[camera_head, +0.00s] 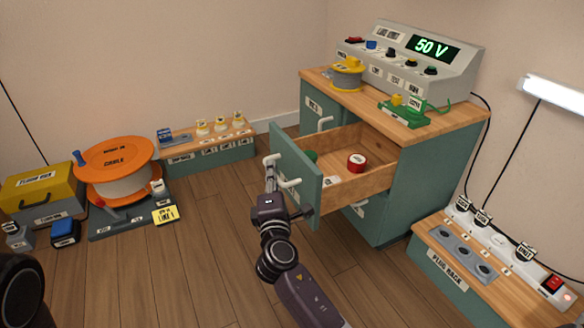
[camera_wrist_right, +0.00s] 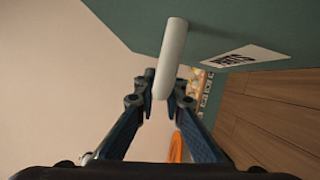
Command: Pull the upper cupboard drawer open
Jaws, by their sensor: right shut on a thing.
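The upper drawer (camera_head: 297,168) of the green cupboard (camera_head: 432,180) is pulled well out, and its wooden inside shows. A red roll (camera_head: 356,163), a partly hidden green thing (camera_head: 311,156) and a small white card (camera_head: 330,181) lie in it. My right gripper (camera_head: 270,178) is at the drawer front, shut on its white handle (camera_head: 290,184). The right wrist view shows the handle (camera_wrist_right: 171,50) between the fingertips (camera_wrist_right: 163,97), with the green drawer front (camera_wrist_right: 230,25) behind it. My left gripper is not in view.
The cupboard top holds a grey 50 V unit (camera_head: 410,62), a yellow-topped spool (camera_head: 347,75) and a green stand (camera_head: 412,114). A plug rack (camera_head: 450,278) stands at right. An orange cable reel (camera_head: 115,166) stands at left. Wooden floor is clear before the drawer.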

